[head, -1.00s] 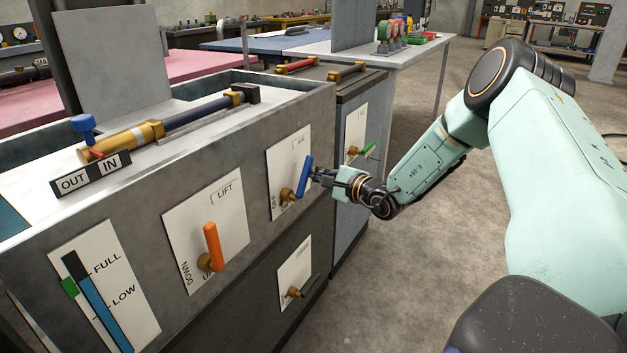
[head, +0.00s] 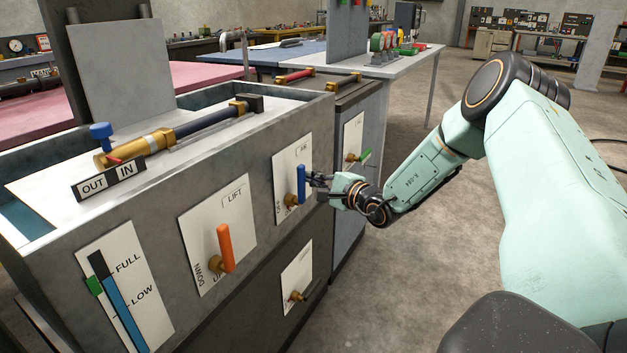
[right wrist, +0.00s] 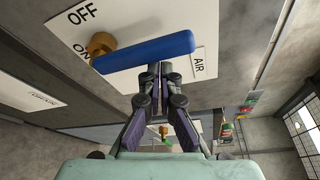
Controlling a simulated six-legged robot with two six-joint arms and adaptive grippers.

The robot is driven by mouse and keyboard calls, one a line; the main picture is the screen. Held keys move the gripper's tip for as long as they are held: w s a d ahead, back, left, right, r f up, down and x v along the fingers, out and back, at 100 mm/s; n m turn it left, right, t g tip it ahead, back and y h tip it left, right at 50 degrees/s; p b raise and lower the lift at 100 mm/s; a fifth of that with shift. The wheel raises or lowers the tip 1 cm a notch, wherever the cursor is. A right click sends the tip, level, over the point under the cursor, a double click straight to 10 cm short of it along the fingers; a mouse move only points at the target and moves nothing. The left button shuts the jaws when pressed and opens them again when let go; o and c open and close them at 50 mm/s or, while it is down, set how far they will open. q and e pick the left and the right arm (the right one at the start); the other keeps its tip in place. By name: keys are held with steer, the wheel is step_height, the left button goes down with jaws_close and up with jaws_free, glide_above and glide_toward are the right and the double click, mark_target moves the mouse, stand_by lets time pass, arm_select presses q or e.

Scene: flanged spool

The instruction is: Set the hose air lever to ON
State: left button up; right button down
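The blue air lever (head: 301,185) sits on a brass pivot on a white plate (head: 284,160) on the grey cabinet's front. It points about straight up in the head view. In the right wrist view the lever (right wrist: 145,52) lies across the plate (right wrist: 125,20) marked OFF, ON and AIR; ON is partly hidden by the brass pivot. My right gripper (head: 316,180) is at the lever's right side. In the right wrist view its fingertips (right wrist: 159,72) are together at the lever's edge, not around it; whether they touch is unclear. My left gripper is not in view.
An orange LIFT lever (head: 225,248) is left of the air plate, and a lower plate with a brass knob (head: 297,296) is below. A green lever (head: 365,156) stands on the neighbouring cabinet behind my right gripper. Open floor (head: 420,270) lies to the right.

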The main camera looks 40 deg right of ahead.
steer(key=shift+a, duration=0.4)
steer(key=shift+d, duration=0.1)
